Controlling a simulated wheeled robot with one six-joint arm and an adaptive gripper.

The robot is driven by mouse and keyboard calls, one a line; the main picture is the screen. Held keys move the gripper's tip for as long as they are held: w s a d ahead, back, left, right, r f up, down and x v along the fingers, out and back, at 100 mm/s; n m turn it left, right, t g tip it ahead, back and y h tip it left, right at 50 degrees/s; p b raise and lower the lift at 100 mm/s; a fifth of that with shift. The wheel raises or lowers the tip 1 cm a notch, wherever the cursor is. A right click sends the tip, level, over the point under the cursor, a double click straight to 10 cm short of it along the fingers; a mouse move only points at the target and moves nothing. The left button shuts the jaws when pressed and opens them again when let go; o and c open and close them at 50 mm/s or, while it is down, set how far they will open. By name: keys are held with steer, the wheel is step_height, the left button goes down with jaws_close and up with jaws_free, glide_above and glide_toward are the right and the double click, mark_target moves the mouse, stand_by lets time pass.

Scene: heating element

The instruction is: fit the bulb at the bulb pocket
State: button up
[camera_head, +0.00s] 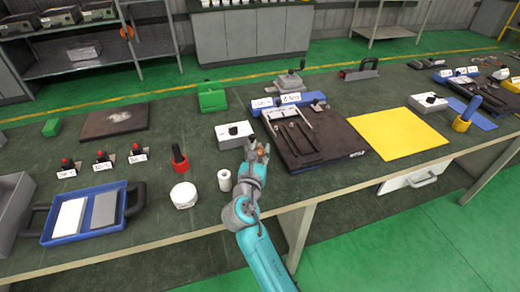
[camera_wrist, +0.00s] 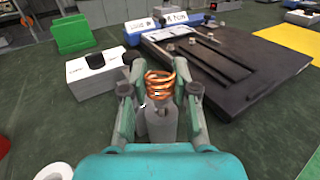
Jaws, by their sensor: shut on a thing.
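My gripper (camera_wrist: 160,100) is shut on a grey piece (camera_wrist: 162,122) topped with a copper coil (camera_wrist: 159,86). The piece stands upright between the fingers; its lower end is hidden by my wrist. I cannot tell whether it is the bulb. In the head view my gripper (camera_head: 257,151) is above the bench, just right of and nearer than a white block (camera_head: 236,141). I cannot tell if the recess is the bulb pocket.
A dark slotted plate (camera_head: 310,140) lies close on the right, with a blue labelled box (camera_head: 318,98) behind it. A green holder (camera_head: 212,97) stands farther back. A white cylinder (camera_head: 224,181) and round white tub (camera_head: 184,195) stand left. A yellow mat (camera_head: 397,134) lies farther right.

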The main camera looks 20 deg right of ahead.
steer(key=shift+f, duration=0.6)
steer(key=o, duration=1)
steer(key=shift+s, duration=0.1)
steer(key=v, duration=1.1)
steer(key=shift+s+a, duration=0.25)
steer(key=shift+s, duration=0.1)
